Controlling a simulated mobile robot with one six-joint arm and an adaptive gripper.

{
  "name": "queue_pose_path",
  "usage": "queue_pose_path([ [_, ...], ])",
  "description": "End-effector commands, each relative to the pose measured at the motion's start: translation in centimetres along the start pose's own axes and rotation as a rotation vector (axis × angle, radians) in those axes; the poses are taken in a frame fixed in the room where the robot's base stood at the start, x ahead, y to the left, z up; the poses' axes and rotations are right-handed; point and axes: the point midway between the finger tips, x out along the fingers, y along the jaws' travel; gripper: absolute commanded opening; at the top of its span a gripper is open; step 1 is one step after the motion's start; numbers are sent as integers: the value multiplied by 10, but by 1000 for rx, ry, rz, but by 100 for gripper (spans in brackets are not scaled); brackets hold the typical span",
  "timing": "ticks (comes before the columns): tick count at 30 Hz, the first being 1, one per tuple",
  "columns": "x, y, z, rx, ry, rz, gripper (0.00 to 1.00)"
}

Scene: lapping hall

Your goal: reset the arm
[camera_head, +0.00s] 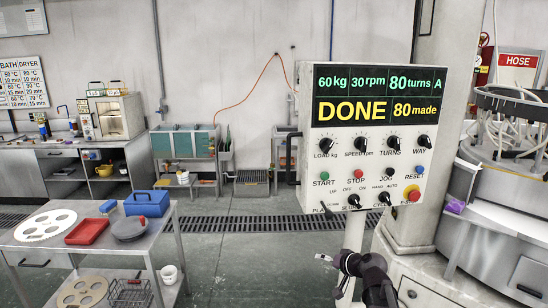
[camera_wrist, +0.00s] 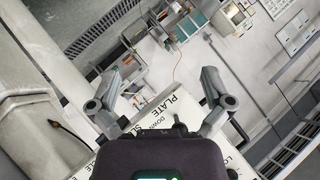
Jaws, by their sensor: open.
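My gripper (camera_wrist: 165,88) is open in the wrist view, its two grey fingers spread wide with nothing held between them. The white control panel (camera_wrist: 172,112) lies below and between the fingers, with the word PLATE readable; I cannot tell whether a finger touches it. In the head view, my dark arm end (camera_head: 368,272) is just below the control panel (camera_head: 306,150). The panel's display (camera_head: 365,97) reads DONE, 80 turns and 80 made. The fingertips are hard to make out there.
A steel table (camera_head: 185,235) at left holds a red tray (camera_head: 87,231), a blue caddy (camera_head: 147,203) and pale discs. A large round machine (camera_head: 500,215) stands at right. A sink bench (camera_head: 185,143) is at the back. Grey floor (camera_head: 240,260) is clear in the middle.

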Motion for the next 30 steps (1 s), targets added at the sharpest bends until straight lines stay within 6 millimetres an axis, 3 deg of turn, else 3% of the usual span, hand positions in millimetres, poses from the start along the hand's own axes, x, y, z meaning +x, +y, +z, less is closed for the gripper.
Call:
queue_pose_path([
  [1,0,-2,19,-22,-60,26,100],
  [6,-5,1,74,-79,-269,143,100],
  [15,-40,20,152,-144,-591,427,100],
  [21,-68,31,179,-158,-722,605,100],
  [30,-82,36,187,-159,-771,690,100],
])
